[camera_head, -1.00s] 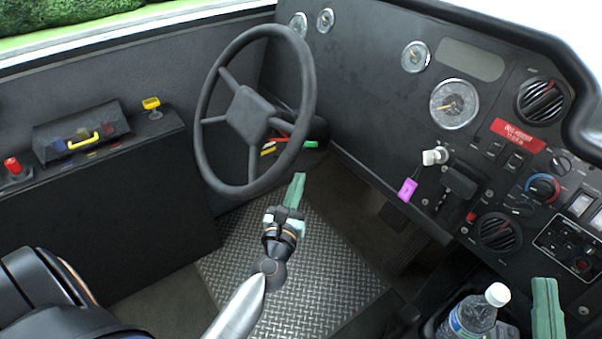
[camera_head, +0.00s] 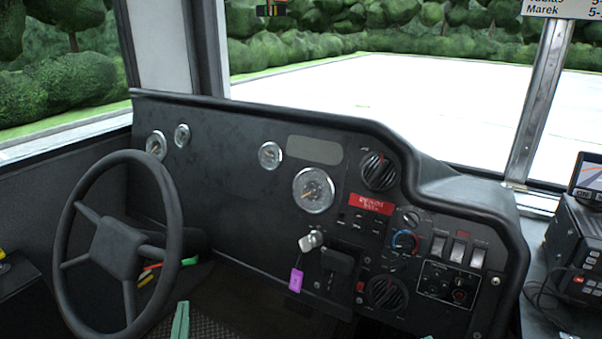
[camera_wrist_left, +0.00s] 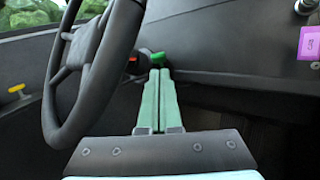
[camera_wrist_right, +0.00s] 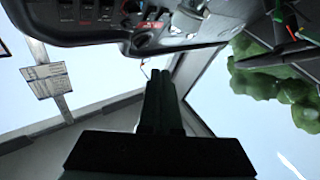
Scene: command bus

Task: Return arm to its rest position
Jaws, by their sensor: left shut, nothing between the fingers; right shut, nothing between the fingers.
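My left gripper (camera_head: 180,322) shows only as a green fingertip at the bottom edge of the head view, right of the steering wheel (camera_head: 118,240). In the left wrist view its green fingers (camera_wrist_left: 156,102) are together and empty, pointing toward a green lever (camera_wrist_left: 158,60) behind the wheel. I cannot tell any contact there. My right gripper is out of the head view. In the right wrist view its dark fingers (camera_wrist_right: 160,105) are together with nothing between them. That view looks upward past the dashboard edge toward windows.
The dashboard (camera_head: 230,170) spans the middle, with gauges, knobs and a key (camera_head: 311,240) with a purple tag (camera_head: 296,280). A black device with a screen (camera_head: 588,175) stands at the far right. A yellow handle (camera_wrist_left: 16,88) shows left of the wheel.

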